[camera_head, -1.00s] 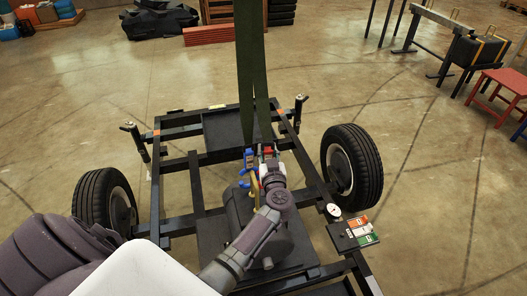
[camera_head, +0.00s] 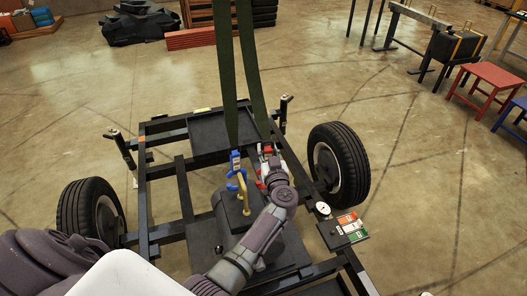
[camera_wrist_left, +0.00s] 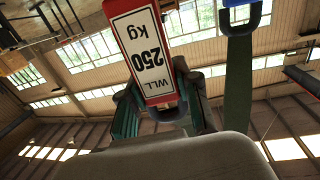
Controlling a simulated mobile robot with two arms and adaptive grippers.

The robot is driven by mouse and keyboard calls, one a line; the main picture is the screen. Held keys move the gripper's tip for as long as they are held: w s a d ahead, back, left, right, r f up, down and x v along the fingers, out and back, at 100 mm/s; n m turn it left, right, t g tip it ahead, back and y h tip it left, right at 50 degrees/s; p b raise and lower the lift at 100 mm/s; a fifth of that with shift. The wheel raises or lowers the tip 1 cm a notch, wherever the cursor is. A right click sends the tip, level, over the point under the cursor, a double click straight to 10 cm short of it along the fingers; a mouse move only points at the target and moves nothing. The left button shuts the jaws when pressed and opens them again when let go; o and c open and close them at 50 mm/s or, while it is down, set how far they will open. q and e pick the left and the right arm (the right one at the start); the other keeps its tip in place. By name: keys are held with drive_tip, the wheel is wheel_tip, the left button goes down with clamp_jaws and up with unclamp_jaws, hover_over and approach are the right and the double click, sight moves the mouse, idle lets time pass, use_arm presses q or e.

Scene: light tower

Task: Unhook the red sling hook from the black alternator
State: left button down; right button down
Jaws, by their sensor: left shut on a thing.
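The black alternator (camera_head: 227,205) sits on the dark frame, with a yellow lifting eye (camera_head: 243,190) on top. The red sling hook (camera_head: 266,149) hangs from the right green sling, right of the eye. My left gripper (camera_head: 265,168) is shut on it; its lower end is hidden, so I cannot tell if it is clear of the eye. In the left wrist view the red hook (camera_wrist_left: 144,52) shows a "WLL 250 kg" label between the fingers (camera_wrist_left: 160,108). A blue hook (camera_head: 236,158) on the left sling is at the eye. My right gripper is not in view.
Two green slings (camera_head: 225,80) come down from above. The wheeled frame (camera_head: 148,205) surrounds the alternator. A dial gauge (camera_head: 322,209) and a panel with coloured labels (camera_head: 345,230) sit to the right. A red stool (camera_head: 487,80) stands far right; open floor lies between.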

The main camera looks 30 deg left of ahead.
use_arm(q)
drive_tip(key=shift+w+d+r, duration=0.2)
drive_tip(key=shift+w+d, duration=0.3)
drive_tip(key=shift+w+d+f+b, duration=0.35)
drive_tip(key=shift+d+f+b, duration=0.05)
drive_tip(key=shift+f+b, duration=0.15)
drive_tip(key=shift+w+d+f+b, duration=0.3)
drive_tip(key=shift+d+f+b, duration=0.1)
drive_tip(key=shift+f+b, duration=0.1)
drive_tip(key=shift+w+d+f, duration=0.1)
